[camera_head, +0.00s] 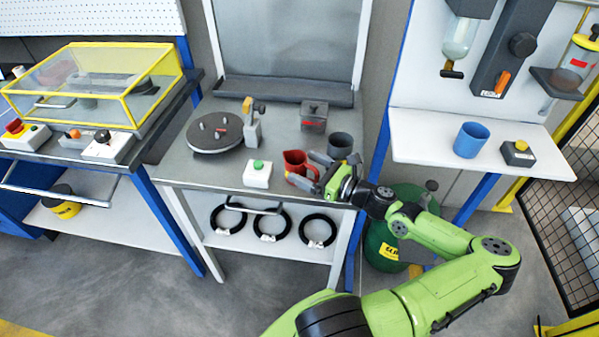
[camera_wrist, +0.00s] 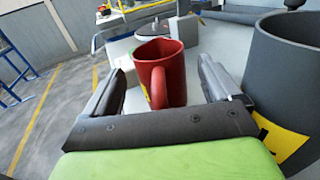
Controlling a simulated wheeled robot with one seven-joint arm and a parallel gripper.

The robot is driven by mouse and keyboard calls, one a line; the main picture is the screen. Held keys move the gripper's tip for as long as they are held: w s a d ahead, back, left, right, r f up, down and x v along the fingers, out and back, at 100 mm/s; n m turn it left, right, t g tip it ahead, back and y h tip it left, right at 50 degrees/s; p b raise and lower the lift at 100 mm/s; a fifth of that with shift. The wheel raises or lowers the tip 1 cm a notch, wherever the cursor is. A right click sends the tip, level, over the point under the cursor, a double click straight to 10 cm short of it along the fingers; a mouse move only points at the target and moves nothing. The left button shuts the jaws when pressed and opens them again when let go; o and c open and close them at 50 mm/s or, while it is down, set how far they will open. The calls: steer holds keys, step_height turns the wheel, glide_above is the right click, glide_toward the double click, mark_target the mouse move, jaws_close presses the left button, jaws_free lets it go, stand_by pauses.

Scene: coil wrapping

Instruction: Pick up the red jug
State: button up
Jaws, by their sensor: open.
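The red jug (camera_head: 295,163) stands upright on the grey middle table (camera_head: 185,168), near its front edge. In the wrist view the red jug (camera_wrist: 174,62) shows its handle toward me and a bit of yellow label. My gripper (camera_head: 316,169) is at the jug's right side in the head view. In the wrist view my gripper (camera_wrist: 162,92) is open, with one finger on either side of the jug and gaps to both. Contact with the jug does not show.
A dark grey cup (camera_head: 340,146) stands close to my gripper, large at the right of the wrist view. A white box with a green button (camera_head: 257,175) is left of the jug. A round turntable (camera_head: 214,133) and a grey box (camera_head: 314,115) stand farther back. A blue cup (camera_head: 471,140) is on the right shelf.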

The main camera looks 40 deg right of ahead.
steer(key=shift+x, duration=0.8)
steer(key=shift+s, duration=0.1)
steer(key=shift+c, duration=0.3)
